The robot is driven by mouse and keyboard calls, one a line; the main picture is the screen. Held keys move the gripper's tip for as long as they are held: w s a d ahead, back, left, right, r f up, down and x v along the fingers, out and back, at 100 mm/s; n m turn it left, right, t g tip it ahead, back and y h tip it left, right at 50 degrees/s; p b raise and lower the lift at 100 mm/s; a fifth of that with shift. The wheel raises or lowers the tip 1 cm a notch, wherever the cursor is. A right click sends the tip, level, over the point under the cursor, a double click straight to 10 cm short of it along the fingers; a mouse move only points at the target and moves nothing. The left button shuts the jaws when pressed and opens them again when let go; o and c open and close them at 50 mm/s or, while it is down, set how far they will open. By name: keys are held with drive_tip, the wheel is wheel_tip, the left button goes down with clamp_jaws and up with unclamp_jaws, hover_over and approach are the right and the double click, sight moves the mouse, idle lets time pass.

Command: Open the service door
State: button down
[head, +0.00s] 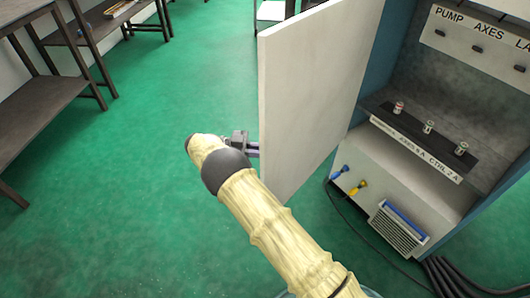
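The service door (305,92) is a white panel that stands swung out from the left side of the blue and grey cabinet (478,205), so the cabinet's inside shows. My gripper (252,149) is at the door's left, free edge, at about mid-height. The fingers reach behind or against that edge, and the door or my wrist hides part of them. I cannot tell whether they touch the door or are open or shut. My cream-coloured arm comes up from the bottom right of the picture.
Inside the cabinet are a labelled switch panel (480,38) and a shelf (420,138) with several small cylindrical parts. Blue and yellow connectors (356,187) and black cables (455,276) are low down. Dark tables (38,105) stand at the left. The green floor (165,90) between is clear.

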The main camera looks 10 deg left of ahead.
drive_tip(key=shift+w, duration=0.25)
drive_tip(key=c, duration=1.8)
unclamp_jaws()
drive_tip(key=shift+d, duration=0.15)
drive_tip(key=shift+o, duration=1.2)
drive_tip(key=shift+w+d, duration=0.1)
drive_tip(key=shift+d, duration=0.2)
drive_tip(key=shift+s+a, duration=0.2)
drive_tip(key=shift+a, duration=0.15)
